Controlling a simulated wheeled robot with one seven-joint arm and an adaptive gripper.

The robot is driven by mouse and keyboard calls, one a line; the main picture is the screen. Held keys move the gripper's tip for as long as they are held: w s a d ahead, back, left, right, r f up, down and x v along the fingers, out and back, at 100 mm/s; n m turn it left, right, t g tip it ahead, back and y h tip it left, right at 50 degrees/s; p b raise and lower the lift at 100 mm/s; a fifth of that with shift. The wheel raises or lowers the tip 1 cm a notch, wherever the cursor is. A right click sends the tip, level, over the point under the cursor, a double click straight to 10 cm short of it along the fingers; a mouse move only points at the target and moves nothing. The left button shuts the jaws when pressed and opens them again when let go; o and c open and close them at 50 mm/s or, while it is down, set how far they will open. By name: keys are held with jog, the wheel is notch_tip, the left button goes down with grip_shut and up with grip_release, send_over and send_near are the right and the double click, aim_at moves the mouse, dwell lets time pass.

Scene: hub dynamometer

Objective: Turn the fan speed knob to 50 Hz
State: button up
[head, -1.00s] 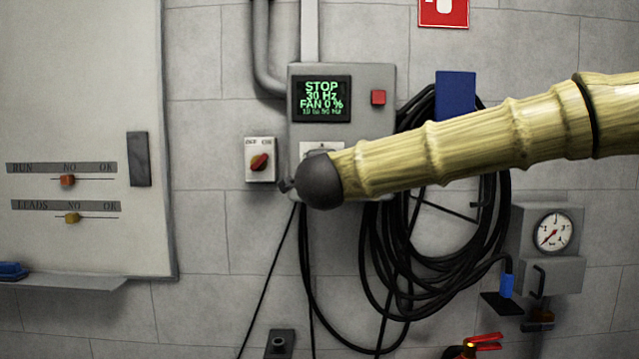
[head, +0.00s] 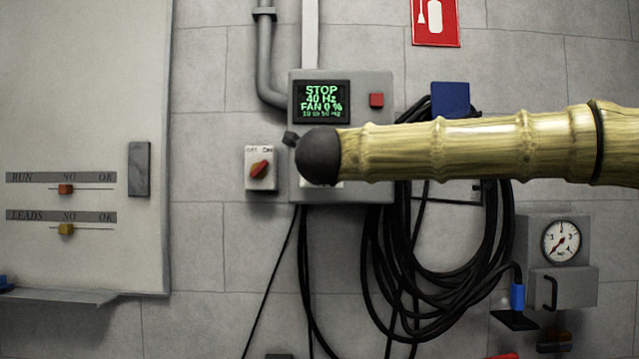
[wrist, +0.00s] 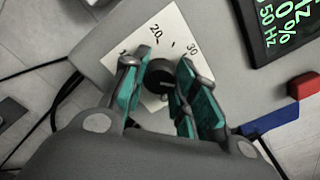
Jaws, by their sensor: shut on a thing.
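The fan speed knob (wrist: 159,78) is a small dark round knob on a white dial plate (wrist: 176,36), where 20 and 30 are readable. My gripper (wrist: 160,67) is shut on the knob, with one teal-padded finger on each side. In the head view my arm's dark round end covers the knob and most of the dial on the grey control box (head: 376,130). The green display (head: 321,101) on that box reads STOP, 40 Hz, FAN 0 %, with 10 to 50 Hz in small print below.
A red button (head: 376,100) sits right of the display. A red-handled OFF/ON switch (head: 260,168) is on the wall left of the box. Black cable coils (head: 440,290) hang to the right, below a blue block (head: 450,99). A gauge (head: 562,241) is at lower right.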

jog(key=shift+f+m+b, duration=0.15)
jog(key=shift+m+b, duration=3.5)
jog(key=shift+b, duration=0.35)
jog(key=shift+f+m+b, duration=0.15)
jog(key=shift+m+b, duration=3.5)
jog(key=shift+b, duration=0.3)
jog(key=shift+r, duration=0.1)
jog(key=o, duration=1)
jog(key=shift+r, duration=0.1)
jog(key=s, duration=1.2)
